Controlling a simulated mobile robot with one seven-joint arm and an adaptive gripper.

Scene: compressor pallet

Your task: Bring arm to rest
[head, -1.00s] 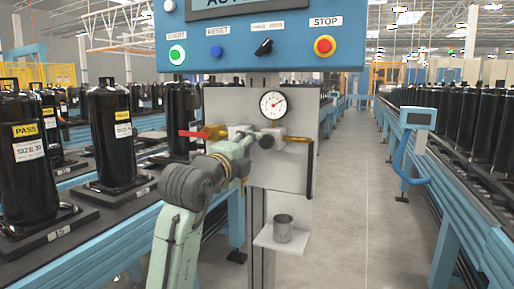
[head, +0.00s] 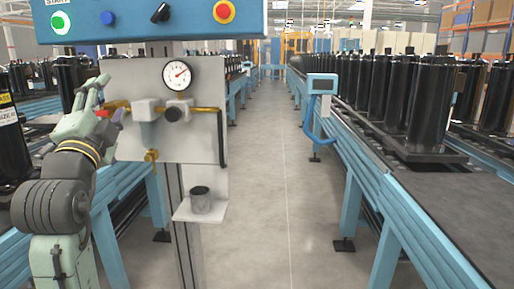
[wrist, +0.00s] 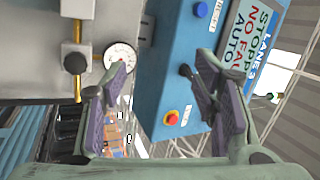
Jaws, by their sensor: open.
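My gripper (head: 108,98) is at the left edge of the grey gauge panel (head: 140,75), near the left end of the brass pipe (head: 203,111). Its fingers are apart, with nothing held between them. In the wrist view my gripper (wrist: 168,95) shows two purple-padded fingers spread wide. The gauge (wrist: 120,57) and the blue control box (wrist: 175,70) appear beyond them. My arm runs up the left side of the head view. A red valve part (head: 103,113) is partly hidden by the gripper.
A metal cup (head: 201,200) stands on a small shelf (head: 200,213) below the panel. Conveyors with black cylinders (head: 432,105) run along both sides. The aisle floor (head: 262,190) is clear. A small blue display (head: 322,85) stands by the right conveyor.

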